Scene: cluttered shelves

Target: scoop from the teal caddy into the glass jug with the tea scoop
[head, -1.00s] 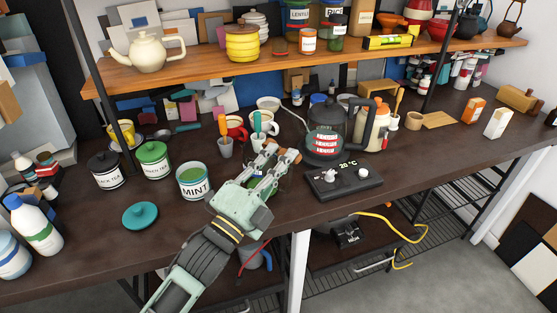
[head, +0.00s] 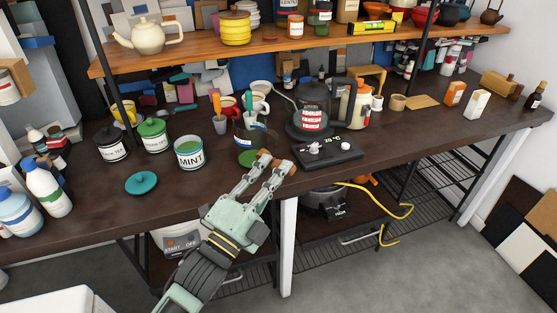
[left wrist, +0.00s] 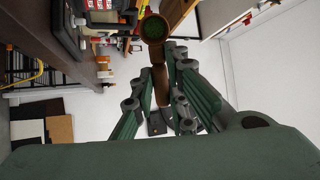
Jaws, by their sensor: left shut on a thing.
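My left gripper (head: 275,163) is shut on the brown tea scoop. In the left wrist view the scoop (left wrist: 154,28) points away from the fingers (left wrist: 160,85), with dark green leaf in its bowl. In the head view I cannot clearly make out the scoop. The glass jug (head: 251,138) stands just left of and behind the fingertips, with a green patch low down. I cannot tell whether the gripper touches it. The open teal caddy (head: 190,161), labelled MINT, stands left of the jug with green inside. My right gripper is not in view.
A teal lid (head: 141,183) lies before the caddies. Other lidded caddies (head: 153,136) stand at left. A glass kettle (head: 312,105) stands behind a black hotplate (head: 326,154). A grey cup (head: 220,124) with utensils is behind.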

